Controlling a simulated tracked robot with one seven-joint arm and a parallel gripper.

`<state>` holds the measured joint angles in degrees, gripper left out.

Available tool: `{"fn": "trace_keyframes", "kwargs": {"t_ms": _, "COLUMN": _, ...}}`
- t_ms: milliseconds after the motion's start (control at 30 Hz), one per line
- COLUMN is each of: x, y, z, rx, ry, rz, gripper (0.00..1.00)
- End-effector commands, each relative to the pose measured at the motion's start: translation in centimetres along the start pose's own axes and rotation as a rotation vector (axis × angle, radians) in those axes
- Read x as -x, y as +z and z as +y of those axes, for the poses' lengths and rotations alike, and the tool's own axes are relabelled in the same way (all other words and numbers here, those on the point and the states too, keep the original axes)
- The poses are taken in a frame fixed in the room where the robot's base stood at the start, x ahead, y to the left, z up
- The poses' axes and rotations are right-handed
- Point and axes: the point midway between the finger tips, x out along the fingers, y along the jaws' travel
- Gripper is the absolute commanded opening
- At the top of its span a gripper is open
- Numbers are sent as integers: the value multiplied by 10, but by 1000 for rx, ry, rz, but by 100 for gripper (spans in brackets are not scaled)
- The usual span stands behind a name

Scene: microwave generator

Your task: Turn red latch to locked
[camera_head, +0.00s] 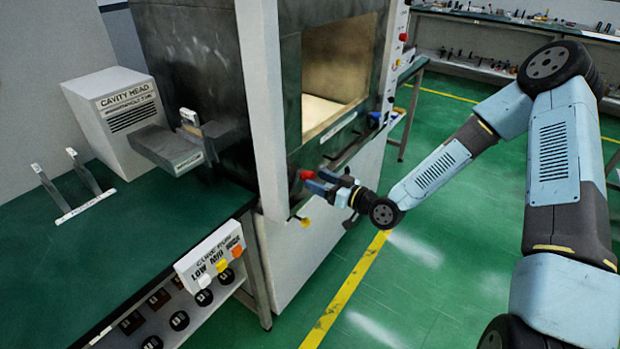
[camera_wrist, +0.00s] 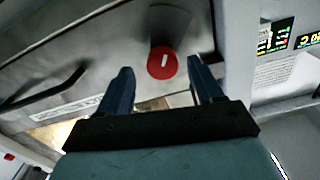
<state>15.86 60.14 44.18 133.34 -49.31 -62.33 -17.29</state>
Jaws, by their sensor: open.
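The red latch (camera_wrist: 163,63) is a round red knob with a short white bar, nearly upright in the wrist view, on a grey metal panel. In the head view, the red latch (camera_head: 307,174) shows at the front of the machine, just past my fingertips. My gripper (camera_wrist: 160,68) is open, with one blue finger on each side of the knob in the wrist view. I cannot tell whether the fingers touch it. My gripper (camera_head: 318,183) also shows in the head view, reaching in from the right.
The machine's chamber (camera_head: 335,75) stands above the latch. A dark curved handle (camera_wrist: 45,90) is left of the latch. A green bench (camera_head: 130,225) with a cavity head box (camera_head: 118,115) and a switch panel (camera_head: 212,258) stands left. Green floor is clear in front.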

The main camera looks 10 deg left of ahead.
Motion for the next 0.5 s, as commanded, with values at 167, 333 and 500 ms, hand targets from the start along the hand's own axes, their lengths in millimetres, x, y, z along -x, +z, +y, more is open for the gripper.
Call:
{"fn": "trace_keyframes", "kwargs": {"t_ms": 167, "x": -20, "y": 0, "z": 0, "rx": 0, "ry": -1, "rz": 1, "gripper": 66}}
{"fn": "trace_keyframes", "kwargs": {"t_ms": 333, "x": -27, "y": 0, "z": -1, "rx": -1, "ry": -1, "rz": 0, "gripper": 66}}
{"fn": "trace_keyframes", "kwargs": {"t_ms": 500, "x": -28, "y": 0, "z": 0, "rx": 0, "ry": -1, "rz": 0, "gripper": 66}}
